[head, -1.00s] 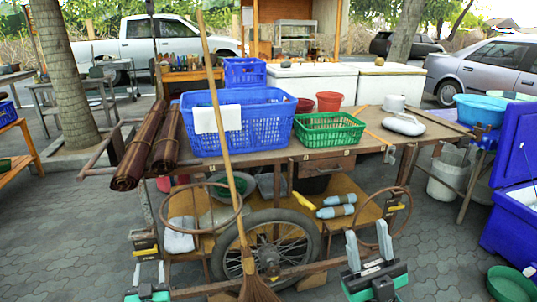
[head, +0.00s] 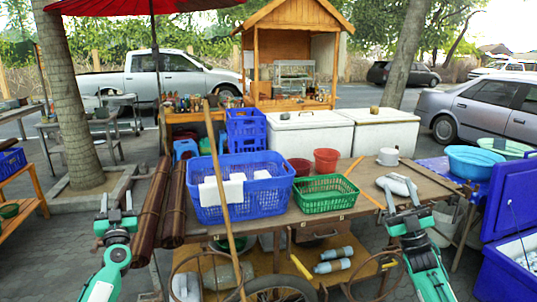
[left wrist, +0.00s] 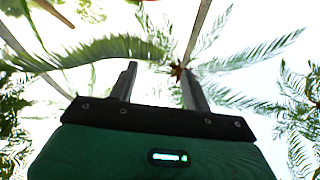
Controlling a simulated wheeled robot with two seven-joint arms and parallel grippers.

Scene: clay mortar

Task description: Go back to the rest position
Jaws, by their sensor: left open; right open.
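My left gripper (head: 116,207) is raised at the left of the head view, pointing up, open and empty. In the left wrist view its two fingers (left wrist: 158,88) stand apart with only sky and palm fronds beyond. My right gripper (head: 402,197) is raised at the right of the head view, in front of the cart's right part, open with nothing between its fingers. No clay mortar can be made out with certainty.
A wooden cart (head: 345,208) stands ahead with a blue basket (head: 240,200), a green basket (head: 327,195) and rolled mats (head: 160,205). A broom handle (head: 218,170) rises in front. A blue cooler (head: 505,250) stands at right, a tree trunk (head: 75,120) at left.

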